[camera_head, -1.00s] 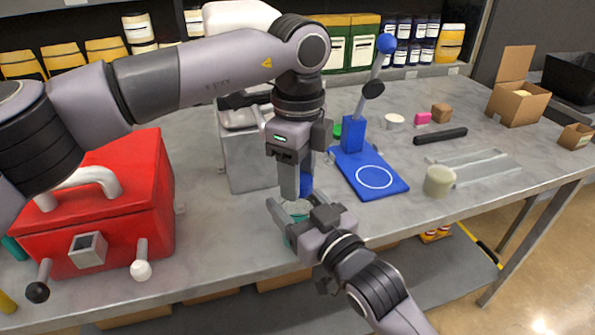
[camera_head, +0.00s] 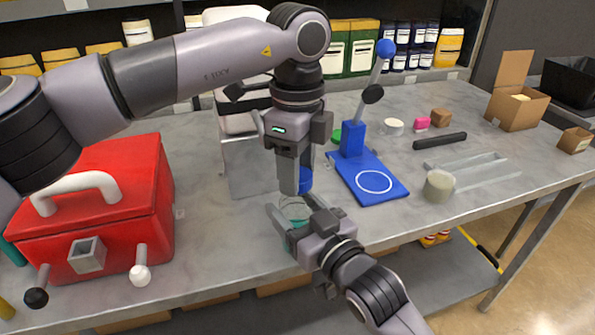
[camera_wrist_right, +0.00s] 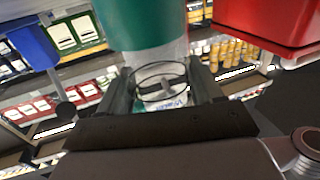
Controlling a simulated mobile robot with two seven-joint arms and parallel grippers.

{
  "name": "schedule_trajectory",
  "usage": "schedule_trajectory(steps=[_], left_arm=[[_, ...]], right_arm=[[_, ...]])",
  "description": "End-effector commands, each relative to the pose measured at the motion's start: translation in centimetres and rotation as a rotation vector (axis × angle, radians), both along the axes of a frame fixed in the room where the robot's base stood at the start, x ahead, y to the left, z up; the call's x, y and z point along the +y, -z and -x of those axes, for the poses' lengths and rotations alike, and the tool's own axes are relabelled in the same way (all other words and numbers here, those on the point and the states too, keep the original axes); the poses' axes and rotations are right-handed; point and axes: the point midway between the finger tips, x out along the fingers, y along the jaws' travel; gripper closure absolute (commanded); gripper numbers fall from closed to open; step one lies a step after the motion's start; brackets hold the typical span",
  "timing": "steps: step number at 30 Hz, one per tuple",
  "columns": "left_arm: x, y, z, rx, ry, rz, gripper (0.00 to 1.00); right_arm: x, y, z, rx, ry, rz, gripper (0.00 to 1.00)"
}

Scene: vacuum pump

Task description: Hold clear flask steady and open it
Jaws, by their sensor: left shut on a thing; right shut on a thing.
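The clear flask (camera_head: 295,212) with teal contents stands near the table's front edge. My right gripper (camera_head: 289,222) is shut around it from the front right. In the right wrist view the flask (camera_wrist_right: 150,40) shows between the fingers, with its round rim visible; the view is upside down. My left gripper (camera_head: 296,185) points down above the flask, shut on the blue lid (camera_head: 305,180), which is partly hidden behind its fingers. The lid appears slightly above the rim, apart from the flask.
A red box (camera_head: 110,205) stands at left and a grey metal box (camera_head: 245,165) behind the flask. A blue stand (camera_head: 368,180) with a lever is to the right. A pale round container (camera_head: 438,186) sits farther right. Bare tabletop lies between the red box and the flask.

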Motion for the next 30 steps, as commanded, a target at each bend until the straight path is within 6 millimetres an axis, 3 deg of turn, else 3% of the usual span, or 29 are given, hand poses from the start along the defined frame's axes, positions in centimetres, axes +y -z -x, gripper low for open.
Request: schedule_trajectory(steps=[13,24,30], left_arm=[[0.0,-0.5,0.0,-0.001,0.001,0.0,0.9],[0.0,-4.2,0.0,-0.001,0.001,0.0,0.9],[0.0,-4.3,0.0,0.0,0.001,0.0,0.9]], right_arm=[[0.0,0.2,0.0,0.004,0.0,0.001,1.0],[0.0,0.2,0.0,0.004,0.0,0.001,1.0],[0.0,0.2,0.0,0.004,0.0,0.001,1.0]])
